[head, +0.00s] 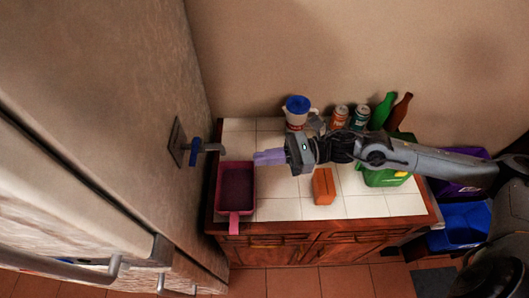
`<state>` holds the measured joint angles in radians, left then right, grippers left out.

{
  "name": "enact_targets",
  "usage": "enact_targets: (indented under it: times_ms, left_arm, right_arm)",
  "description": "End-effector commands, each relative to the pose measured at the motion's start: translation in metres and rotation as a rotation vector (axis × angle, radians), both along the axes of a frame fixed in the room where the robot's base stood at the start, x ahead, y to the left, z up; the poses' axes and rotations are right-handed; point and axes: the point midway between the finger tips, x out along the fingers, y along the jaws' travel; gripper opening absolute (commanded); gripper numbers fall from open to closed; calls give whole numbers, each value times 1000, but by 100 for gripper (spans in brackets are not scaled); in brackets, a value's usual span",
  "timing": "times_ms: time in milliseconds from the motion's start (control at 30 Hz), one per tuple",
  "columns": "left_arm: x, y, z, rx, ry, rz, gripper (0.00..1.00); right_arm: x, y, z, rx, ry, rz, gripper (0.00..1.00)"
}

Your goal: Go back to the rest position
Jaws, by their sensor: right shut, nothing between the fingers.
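My right gripper (270,157) reaches in from the right over the tiled counter. Its purple fingers point left and are shut with nothing between them. They are close to the upper right edge of the pink tray (221,186), and I cannot tell whether they touch it. The tray is dark inside and sits at the counter's left end. My left gripper is not in view.
A faucet (195,147) juts from the left wall near the tray. An orange block (323,186), a blue-lidded jug (297,112), cans (340,115), bottles (382,110) and a green container (388,178) stand on the counter.

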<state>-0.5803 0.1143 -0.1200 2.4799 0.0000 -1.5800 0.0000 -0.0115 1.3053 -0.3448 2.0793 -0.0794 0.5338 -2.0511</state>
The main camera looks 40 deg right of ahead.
Motion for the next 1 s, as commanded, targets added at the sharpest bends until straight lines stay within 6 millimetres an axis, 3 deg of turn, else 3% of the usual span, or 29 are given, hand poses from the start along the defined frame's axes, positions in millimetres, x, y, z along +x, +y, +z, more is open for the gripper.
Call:
enact_targets:
  times_ms: [167, 267, 367, 500, 633, 800, 1000]
  left_arm:
    - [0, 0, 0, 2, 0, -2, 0]
    - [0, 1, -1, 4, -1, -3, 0]
    - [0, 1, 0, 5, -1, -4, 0]
    - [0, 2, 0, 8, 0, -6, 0]
    - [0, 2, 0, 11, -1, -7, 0]
    - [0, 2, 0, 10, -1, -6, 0]
    - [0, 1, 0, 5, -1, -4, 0]
  right_arm:
    - [-4, -3, -3, 0, 8, 3, 0]
    - [-10, 1, -15, 26, 37, 2, 0]
    - [-18, 12, -28, 96, 75, -5, 0]
    - [-36, 41, -38, 265, 129, -17, 0]
    - [-43, 64, -46, 437, 229, -123, 0]
    - [-36, 74, -67, 702, 577, -376, 0]
    - [-39, 57, -116, 1114, 1147, -751, 0]
